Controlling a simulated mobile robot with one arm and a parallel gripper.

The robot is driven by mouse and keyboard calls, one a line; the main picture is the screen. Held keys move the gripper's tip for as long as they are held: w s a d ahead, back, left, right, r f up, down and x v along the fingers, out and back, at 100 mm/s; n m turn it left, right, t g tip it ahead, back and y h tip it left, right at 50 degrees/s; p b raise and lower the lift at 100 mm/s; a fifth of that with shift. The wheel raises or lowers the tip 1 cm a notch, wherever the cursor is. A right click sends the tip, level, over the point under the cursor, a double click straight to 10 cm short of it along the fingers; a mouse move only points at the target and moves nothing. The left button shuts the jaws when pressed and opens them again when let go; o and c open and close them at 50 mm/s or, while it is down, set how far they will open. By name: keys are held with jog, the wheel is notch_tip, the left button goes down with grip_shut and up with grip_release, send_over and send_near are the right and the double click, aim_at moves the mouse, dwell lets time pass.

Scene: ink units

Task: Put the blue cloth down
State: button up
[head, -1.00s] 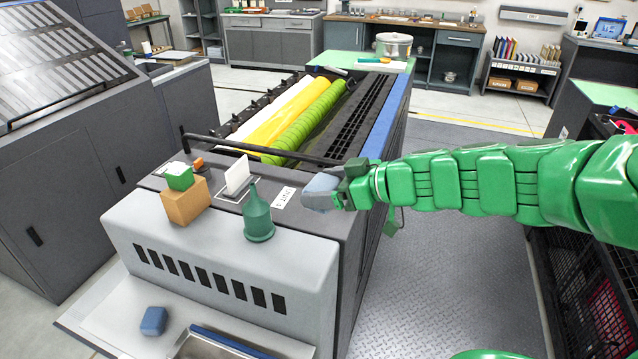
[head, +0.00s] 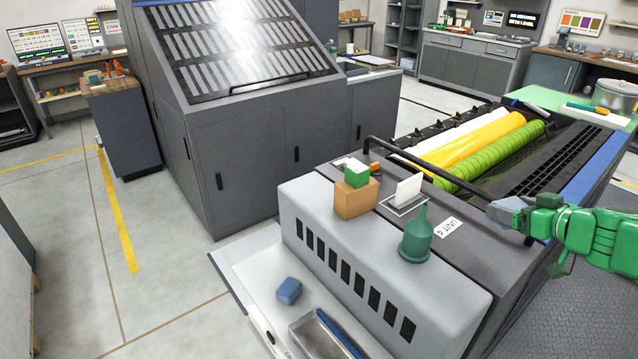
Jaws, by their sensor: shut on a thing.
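My gripper (head: 530,216) is at the right of the head view, shut on a grey-blue folded cloth (head: 507,211). The cloth sticks out to the left of the jaws, by the right side of the ink unit's top (head: 478,256), just right of the UNIT 4 label. Whether it touches the unit is unclear. A second, deeper blue folded piece (head: 289,290) lies on the pale tray (head: 246,268) in front of the unit.
A green funnel (head: 416,238), a cardboard box (head: 356,199) with a green block (head: 356,176) and a white card (head: 409,189) stand on the unit. A black bar (head: 410,165) crosses before the rollers (head: 480,150). The left floor is open.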

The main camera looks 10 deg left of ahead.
jog(key=w+m+h, duration=0.1)
jog(key=w, duration=0.5)
jog(key=w+m+h, duration=0.1)
jog(key=w, duration=0.4)
jog(key=w+t+h, duration=0.1)
jog(key=w, duration=0.5)
jog(key=shift+w+a+f+m, duration=0.35)
jog(key=shift+f+m, duration=0.05)
jog(key=shift+w+a+r+m+h, duration=1.5)
jog(key=shift+w+a+h, duration=0.25)
jog(key=shift+w+a, duration=3.2)
jog(key=shift+w+a+r+m+h, duration=1.5)
jog(key=shift+w+a+h, duration=0.25)
jog(key=shift+w+a, duration=3.15)
jog(key=s+a+f+m+g+h, duration=0.25)
jog(key=s+a, duration=0.35)
jog(key=a, duration=0.6)
jog(key=s+a+f+m+g+h, duration=0.1)
jog(key=s+a+f+m+h, duration=0.2)
jog(key=s+a, duration=0.65)
jog(key=shift+w+a+f, duration=0.4)
jog(key=shift+w+f, duration=0.05)
jog(key=shift+f, duration=1.15)
jog(key=shift+w+a+f, duration=0.45)
jog(key=shift+w+f, duration=0.05)
jog(key=shift+f, duration=1.1)
jog(key=shift+w+a+f, duration=0.4)
jog(key=shift+w+f, duration=0.05)
jog(key=shift+f, duration=1.15)
